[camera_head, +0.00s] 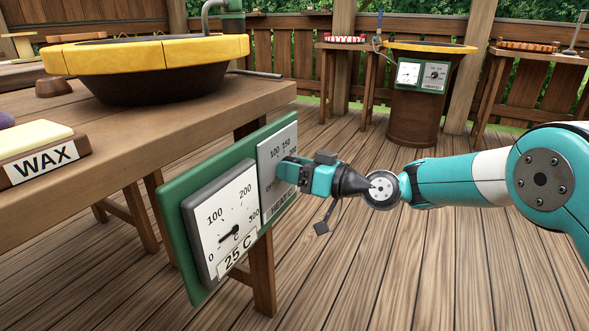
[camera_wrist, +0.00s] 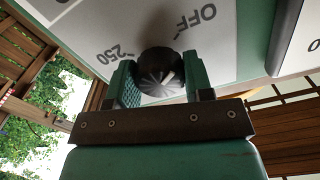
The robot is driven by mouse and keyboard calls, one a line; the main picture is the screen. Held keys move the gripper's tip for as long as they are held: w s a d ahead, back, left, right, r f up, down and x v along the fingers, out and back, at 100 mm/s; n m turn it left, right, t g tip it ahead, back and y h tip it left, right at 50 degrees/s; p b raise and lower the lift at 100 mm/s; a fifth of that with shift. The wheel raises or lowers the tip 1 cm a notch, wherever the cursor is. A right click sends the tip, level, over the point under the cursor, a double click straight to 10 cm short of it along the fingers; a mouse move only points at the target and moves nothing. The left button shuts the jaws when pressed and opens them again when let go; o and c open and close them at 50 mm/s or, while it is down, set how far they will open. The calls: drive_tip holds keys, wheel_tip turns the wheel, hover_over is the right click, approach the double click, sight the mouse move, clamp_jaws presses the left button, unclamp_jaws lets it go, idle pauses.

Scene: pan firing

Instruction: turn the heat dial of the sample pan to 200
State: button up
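The near green control panel (camera_head: 172,203) hangs beside the wooden table. It carries a gauge plate (camera_head: 236,192) with the needle low and a label reading 25 C, and a heat plate (camera_head: 268,152) marked OFF, 100, 150 and 200. My gripper (camera_head: 283,172) reaches that heat plate from the right and covers its dial in the head view. In the wrist view, the dark, ribbed round heat dial (camera_wrist: 160,72) sits between my two fingers, which appear closed on its sides. OFF and 250 are readable beside it. The dial's pointer is hidden, so its setting cannot be told.
A yellow-rimmed pan (camera_head: 150,54) and a WAX block (camera_head: 40,152) stand on the wooden table (camera_head: 190,112). Another yellow-rimmed pan (camera_head: 430,47) with its own panel (camera_head: 421,76) stands at the back. Side tables flank it. The deck on the right is open.

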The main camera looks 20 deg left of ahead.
drive_tip(key=shift+c, duration=0.5)
